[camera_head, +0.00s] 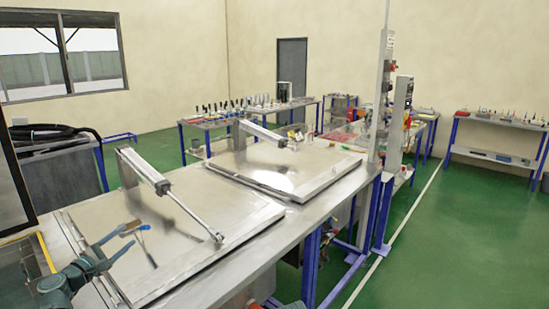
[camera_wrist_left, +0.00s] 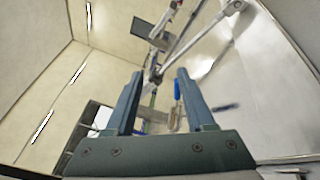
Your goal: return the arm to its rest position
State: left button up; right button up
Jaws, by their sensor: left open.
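My left arm comes in from the lower left of the head view. Its teal gripper (camera_head: 128,237) is above the near lid, with jaws apart. In the left wrist view the two fingers (camera_wrist_left: 160,74) stand wide apart, with nothing clamped between them. The near metal lid (camera_head: 185,228) lies flat on the bench, and a pneumatic cylinder (camera_head: 145,170) with its rod reaches across it. The far lid (camera_head: 285,170) also lies flat, with its own cylinder (camera_head: 262,133). My right gripper does not show.
The steel bench (camera_head: 245,262) runs away from me. Upright posts (camera_head: 383,90) stand at the bench's right edge. Open green floor (camera_head: 440,245) lies to the right.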

pick_arm(q)
jog(key=s+d+f+m+g+h+b, duration=0.1)
jog(key=s+d+f+m+g, duration=0.25)
jog(key=d, duration=0.65)
jog(key=s+d+f+m+g+h+b, duration=0.1)
jog(key=d+f+m+g, duration=0.2)
jog(key=d+f+m, duration=0.5)
jog(key=s+d+f+m+g+h+b, duration=0.15)
jog(key=d+f+g, duration=0.3)
jog(key=d, duration=0.75)
jog(key=s+d+f+m+g+y+b, duration=0.1)
jog(key=s+d+f+m+g+y, duration=0.1)
jog(key=s, duration=0.5)
jog(key=s+d+f+m+g+y+b, duration=0.1)
jog(key=s+d+f+m+g+y, duration=0.1)
jog(key=s+d+f+m+y, duration=0.2)
jog(key=s+d+f+m+g+y+b, duration=0.1)
jog(key=s+d+f+m+y, duration=0.3)
jog(key=s, duration=0.6)
notch_tip(320, 180, down, 3)
jog(key=shift+r+m+g, duration=0.2)
jog(key=shift+m+g, duration=0.4)
jog(key=shift+g, duration=0.1)
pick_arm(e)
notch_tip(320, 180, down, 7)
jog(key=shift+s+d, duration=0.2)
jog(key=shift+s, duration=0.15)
